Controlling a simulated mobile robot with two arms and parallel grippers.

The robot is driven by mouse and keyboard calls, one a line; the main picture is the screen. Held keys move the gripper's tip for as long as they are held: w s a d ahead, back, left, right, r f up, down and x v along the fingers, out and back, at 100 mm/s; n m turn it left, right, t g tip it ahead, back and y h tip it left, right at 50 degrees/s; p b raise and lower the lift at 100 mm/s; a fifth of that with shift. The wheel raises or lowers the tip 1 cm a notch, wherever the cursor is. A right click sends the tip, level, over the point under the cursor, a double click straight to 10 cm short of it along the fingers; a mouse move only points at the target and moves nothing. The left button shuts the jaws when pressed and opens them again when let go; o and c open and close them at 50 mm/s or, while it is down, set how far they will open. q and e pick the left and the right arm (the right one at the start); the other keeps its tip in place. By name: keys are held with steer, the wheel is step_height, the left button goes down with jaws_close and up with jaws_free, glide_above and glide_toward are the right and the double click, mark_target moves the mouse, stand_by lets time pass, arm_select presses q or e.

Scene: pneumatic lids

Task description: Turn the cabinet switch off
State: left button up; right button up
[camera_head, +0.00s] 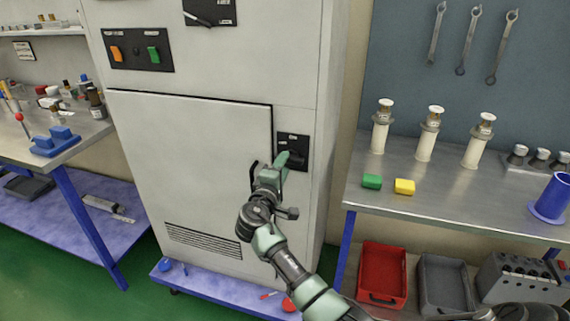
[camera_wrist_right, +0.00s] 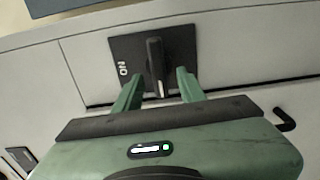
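The cabinet (camera_head: 190,150) is a tall light-grey unit with a door and a vent grille. Its switch (camera_head: 285,139) is a black plate with a black knob, right of the door. In the right wrist view the switch plate (camera_wrist_right: 183,42) bears a white ON label, and the knob (camera_wrist_right: 154,58) stands out as a bar in line with the space between my fingers. My right gripper (camera_head: 283,160) is at the switch; in the wrist view its green fingers (camera_wrist_right: 158,88) are apart, one on each side of the knob's near end. I cannot tell whether they touch it. My left gripper is not in view.
A panel with orange and green buttons (camera_head: 138,50) sits higher on the cabinet. A black door handle (camera_head: 254,174) is close to my right gripper. A metal table (camera_head: 450,195) at right holds white cylinders and coloured blocks. A workbench (camera_head: 60,150) stands at left.

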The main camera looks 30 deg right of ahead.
steer(key=v, duration=0.5)
steer(key=shift+s+a+b, duration=0.3)
steer(key=shift+b, duration=0.1)
steer(key=s+a+f+n+g+y, duration=0.1)
steer(key=s+a+f+y, duration=0.1)
steer(key=f, duration=0.9)
steer(key=s+a+f+g+y, duration=0.1)
steer(key=s+a+f+y, duration=0.15)
steer(key=f, duration=0.75)
steer(key=s+a+f+n+g+y, duration=0.1)
steer(key=s+f+y, duration=0.15)
steer(key=f, duration=0.85)
steer(key=s+a+f+m+g+y, duration=0.2)
steer(key=s+a+f+g+y, duration=0.15)
steer(key=s+f, duration=1.4)
steer(key=s+a+f+m+g+y, duration=0.1)
steer(key=s+f, duration=0.3)
steer(key=s, duration=0.6)
steer(key=s+f+m+g+y, duration=0.1)
steer(key=s+f+m, duration=0.2)
steer(key=s, duration=0.8)
steer(key=s+a+f+m+g+y, duration=0.1)
steer(key=s+f+g, duration=0.1)
steer(key=s+f, duration=0.4)
steer(key=s, duration=0.4)
steer(key=shift+s+a+f+m, duration=0.2)
steer(key=shift+a+f+m, duration=0.1)
steer(key=shift+a+m, duration=0.1)
